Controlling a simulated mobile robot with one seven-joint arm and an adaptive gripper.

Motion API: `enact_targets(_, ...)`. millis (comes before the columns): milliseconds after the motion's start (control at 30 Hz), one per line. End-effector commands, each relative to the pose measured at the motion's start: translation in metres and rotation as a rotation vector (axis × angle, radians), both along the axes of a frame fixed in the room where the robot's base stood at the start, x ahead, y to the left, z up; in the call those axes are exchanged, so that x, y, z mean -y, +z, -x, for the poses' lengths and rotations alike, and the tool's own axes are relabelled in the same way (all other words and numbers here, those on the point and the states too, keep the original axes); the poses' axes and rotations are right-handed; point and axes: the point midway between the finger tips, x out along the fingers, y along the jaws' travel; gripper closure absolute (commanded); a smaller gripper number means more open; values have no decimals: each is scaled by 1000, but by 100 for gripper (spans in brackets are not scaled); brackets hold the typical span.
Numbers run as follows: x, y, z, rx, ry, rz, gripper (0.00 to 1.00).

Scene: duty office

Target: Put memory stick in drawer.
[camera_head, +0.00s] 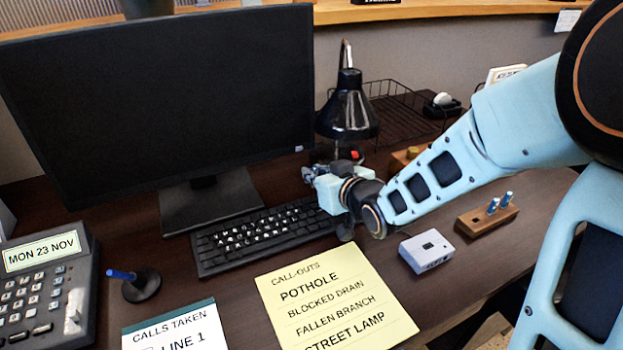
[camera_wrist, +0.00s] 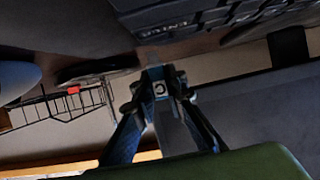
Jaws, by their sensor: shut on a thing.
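My gripper (camera_head: 308,174) is above the desk, behind the right end of the keyboard and near the lamp base. In the wrist view its fingers (camera_wrist: 158,84) are closed on a small dark-blue piece with a pale square face, which looks like the memory stick (camera_wrist: 160,89). The fingers hide part of it, and it is too small to make out in the head view. Two other blue sticks (camera_head: 493,206) stand upright in a wooden block on the right of the desk. No drawer can be clearly made out in either view.
A keyboard (camera_head: 262,236) lies before the large monitor (camera_head: 160,100). A black lamp (camera_head: 347,108) and a wire tray (camera_head: 400,110) stand behind my gripper. A white box (camera_head: 426,251), a yellow call-outs sheet (camera_head: 335,300) and a desk phone (camera_head: 45,290) are nearer the front.

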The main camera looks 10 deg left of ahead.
Motion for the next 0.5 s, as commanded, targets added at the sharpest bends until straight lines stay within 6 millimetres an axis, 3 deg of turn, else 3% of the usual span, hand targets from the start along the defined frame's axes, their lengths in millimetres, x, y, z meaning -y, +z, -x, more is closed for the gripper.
enact_targets(67, 3, -13, 2, 2, 0, -1, 98)
enact_targets(467, 3, -17, 3, 2, 0, 0, 98)
enact_targets(500, 3, -17, 3, 2, 0, 0, 88)
